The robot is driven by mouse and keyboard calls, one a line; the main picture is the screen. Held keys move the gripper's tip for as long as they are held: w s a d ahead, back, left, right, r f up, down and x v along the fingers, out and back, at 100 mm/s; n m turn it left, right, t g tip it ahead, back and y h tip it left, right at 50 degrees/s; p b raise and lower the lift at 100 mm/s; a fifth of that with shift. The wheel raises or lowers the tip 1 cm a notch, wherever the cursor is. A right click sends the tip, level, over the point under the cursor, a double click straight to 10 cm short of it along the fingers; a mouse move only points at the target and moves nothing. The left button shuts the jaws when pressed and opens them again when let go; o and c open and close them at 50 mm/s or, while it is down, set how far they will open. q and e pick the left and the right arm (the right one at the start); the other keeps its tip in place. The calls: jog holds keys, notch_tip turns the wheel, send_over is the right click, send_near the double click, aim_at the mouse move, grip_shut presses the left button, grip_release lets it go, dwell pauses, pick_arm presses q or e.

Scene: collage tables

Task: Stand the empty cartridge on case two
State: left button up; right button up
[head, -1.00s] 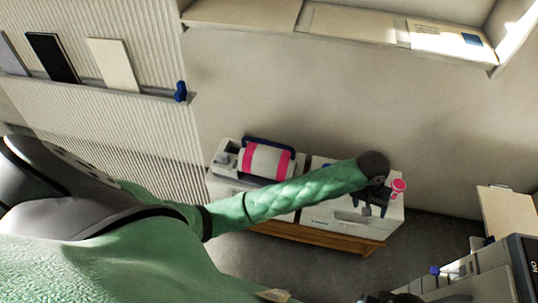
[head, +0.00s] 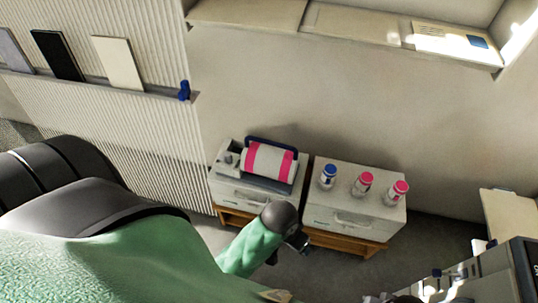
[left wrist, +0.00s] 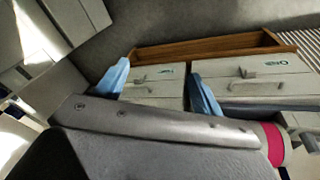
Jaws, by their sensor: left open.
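Three small capped bottles, which look like cartridges, stand upright in a row on the right white drawer case (head: 335,212). One has a blue cap (head: 327,176); the middle one (head: 362,184) and the right one (head: 399,191) are pink and white. I cannot tell which is empty, and no case number is readable. My left gripper (head: 299,243) is in front of the cases, low and apart from the bottles. In the left wrist view its two blue fingers (left wrist: 158,92) are spread with nothing between them. My right gripper is not in view.
The left white case (head: 240,191) carries a device with a pink-banded roll (head: 268,163). Both cases stand on a wooden bench (head: 345,243). A ledge (head: 120,90) with panels is at left, a shelf (head: 340,24) above. Equipment (head: 470,285) stands at lower right.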

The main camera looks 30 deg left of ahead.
pick_arm(q)
jog(key=s+a+y, duration=0.1)
jog(key=s+a, duration=0.4)
jog(key=shift+s, duration=0.25)
